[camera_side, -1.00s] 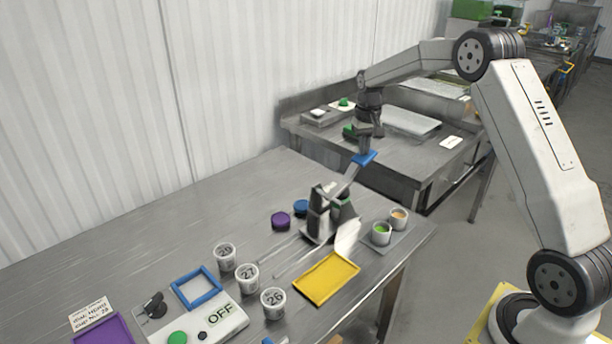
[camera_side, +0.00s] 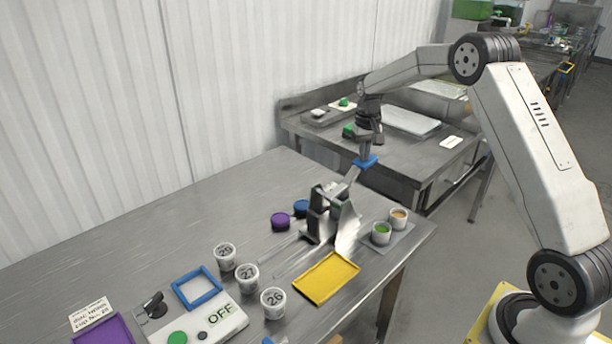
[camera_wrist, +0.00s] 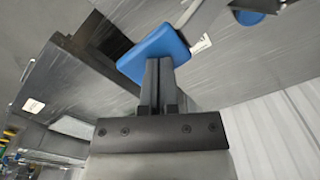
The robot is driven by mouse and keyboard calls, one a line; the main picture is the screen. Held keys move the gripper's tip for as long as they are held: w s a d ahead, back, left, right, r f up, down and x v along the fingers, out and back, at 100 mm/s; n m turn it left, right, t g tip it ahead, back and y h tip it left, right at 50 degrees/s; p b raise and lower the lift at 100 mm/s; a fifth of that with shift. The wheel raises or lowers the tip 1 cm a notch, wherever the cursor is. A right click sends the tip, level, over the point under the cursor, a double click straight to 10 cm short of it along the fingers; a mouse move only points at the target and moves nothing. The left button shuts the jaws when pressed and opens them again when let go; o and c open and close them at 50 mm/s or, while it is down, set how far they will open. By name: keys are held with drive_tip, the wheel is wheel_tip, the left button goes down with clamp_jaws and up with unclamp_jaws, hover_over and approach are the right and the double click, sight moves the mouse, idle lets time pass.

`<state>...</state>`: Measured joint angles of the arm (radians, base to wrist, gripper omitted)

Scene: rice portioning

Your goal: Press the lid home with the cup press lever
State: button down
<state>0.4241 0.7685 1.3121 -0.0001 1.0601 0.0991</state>
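The cup press (camera_side: 318,216) stands near the right end of the steel table, with a dark upright body. Its grey lever rises up and right from it and ends in a blue handle pad (camera_side: 365,162). My gripper (camera_side: 366,153) points down at the pad from above, and its fingertips appear to touch it. In the wrist view the two dark fingers (camera_wrist: 159,72) are together, against the edge of the blue pad (camera_wrist: 153,54). Nothing shows between them. The cup and lid inside the press are mostly hidden by its body.
A yellow tray (camera_side: 326,279) lies in front of the press. Two small filled cups (camera_side: 381,234) stand to its right, purple (camera_side: 281,221) and blue (camera_side: 302,207) lids to its left.

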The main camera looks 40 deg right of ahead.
drive_tip(key=shift+d+f, duration=0.1)
drive_tip(key=shift+f, duration=1.15)
idle(1.3)
drive_tip(key=shift+r, duration=0.1)
drive_tip(key=shift+a+r, duration=0.2)
drive_tip(key=shift+r, duration=2.95)
drive_tip(key=shift+a, duration=0.15)
drive_tip(key=s+a+f+n+t, duration=0.1)
drive_tip(key=s+a+n, duration=0.1)
drive_tip(key=s+a, duration=0.35)
drive_tip(key=s+a+f+n, duration=0.1)
drive_tip(key=s+a, duration=0.2)
drive_tip(key=a, duration=0.6)
drive_tip(key=s+a+f+n, duration=0.1)
drive_tip(key=s+a, duration=0.3)
drive_tip(key=s, duration=0.3)
drive_tip(key=s+a+f+n+t, duration=0.1)
drive_tip(key=s+a+f+n, duration=0.1)
drive_tip(key=s, duration=0.5)
drive_tip(key=shift+a+f+t, duration=0.25)
drive_tip(key=shift+a+t, duration=0.05)
drive_tip(key=shift+a, duration=0.6)
